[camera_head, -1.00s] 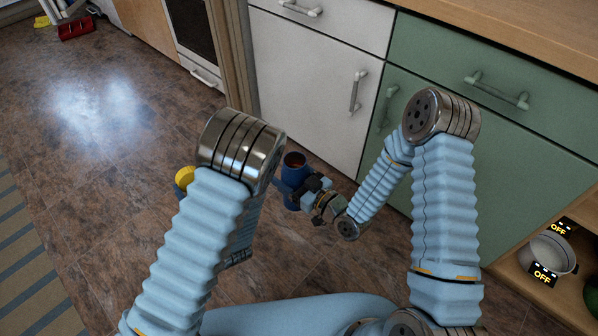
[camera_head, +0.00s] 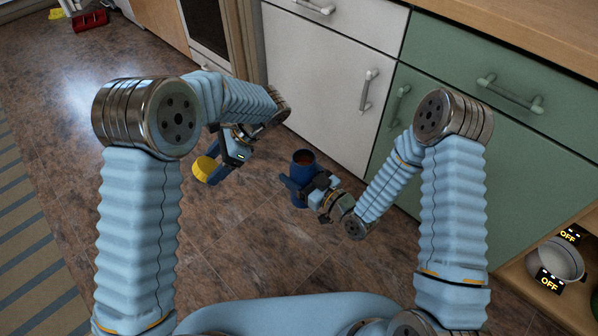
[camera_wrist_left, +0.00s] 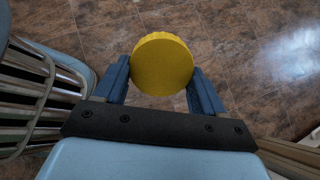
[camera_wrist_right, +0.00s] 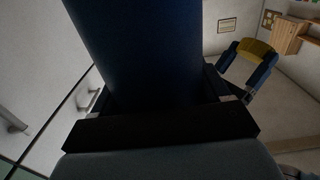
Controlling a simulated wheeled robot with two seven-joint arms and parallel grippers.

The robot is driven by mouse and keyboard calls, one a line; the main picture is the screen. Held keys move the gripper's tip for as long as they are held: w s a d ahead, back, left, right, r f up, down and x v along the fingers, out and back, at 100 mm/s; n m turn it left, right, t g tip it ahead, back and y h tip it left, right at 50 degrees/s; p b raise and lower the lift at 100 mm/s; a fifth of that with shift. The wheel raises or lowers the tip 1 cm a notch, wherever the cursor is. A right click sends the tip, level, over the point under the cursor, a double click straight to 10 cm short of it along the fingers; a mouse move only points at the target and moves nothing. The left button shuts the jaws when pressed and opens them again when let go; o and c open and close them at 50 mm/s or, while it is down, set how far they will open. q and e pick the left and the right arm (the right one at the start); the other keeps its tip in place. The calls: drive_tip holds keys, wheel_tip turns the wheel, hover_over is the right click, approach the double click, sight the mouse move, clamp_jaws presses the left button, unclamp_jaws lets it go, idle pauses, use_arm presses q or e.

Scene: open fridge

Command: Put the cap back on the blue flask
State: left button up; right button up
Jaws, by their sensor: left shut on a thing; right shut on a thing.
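The blue flask (camera_head: 303,160) is upright with its open top facing up in the head view. My right gripper (camera_head: 298,185) is shut around its body, and the flask's dark blue side fills the middle of the right wrist view (camera_wrist_right: 150,50). The yellow cap (camera_head: 205,168) is held by my left gripper (camera_head: 218,172), to the left of the flask and apart from it. In the left wrist view the round cap (camera_wrist_left: 162,64) sits between both fingers. The right wrist view also shows the cap (camera_wrist_right: 256,48) in the left gripper.
White (camera_head: 315,80) and green (camera_head: 470,160) cabinet fronts with handles stand behind the flask. A shelf with a pot (camera_head: 556,262) is at the lower right.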

use_arm(q)
drive_tip(key=d+r+n+g+h, duration=0.1)
drive_tip(key=d+r+n+h, duration=0.2)
drive_tip(key=d+n+h, duration=0.45)
drive_tip(key=n+t+h, duration=0.1)
drive_tip(key=n+t, duration=0.1)
drive_tip(key=n, duration=0.3)
approach(303, 180)
wheel_tip(303, 180, up, 3)
drive_tip(key=w, duration=0.3)
drive_tip(key=shift+r, duration=0.2)
drive_tip(key=shift+f, duration=2.05)
drive_tip(key=shift+d+r+h, duration=0.1)
drive_tip(key=shift+h, duration=0.15)
drive_tip(key=shift+f, duration=0.85)
drive_tip(key=shift+f, duration=0.55)
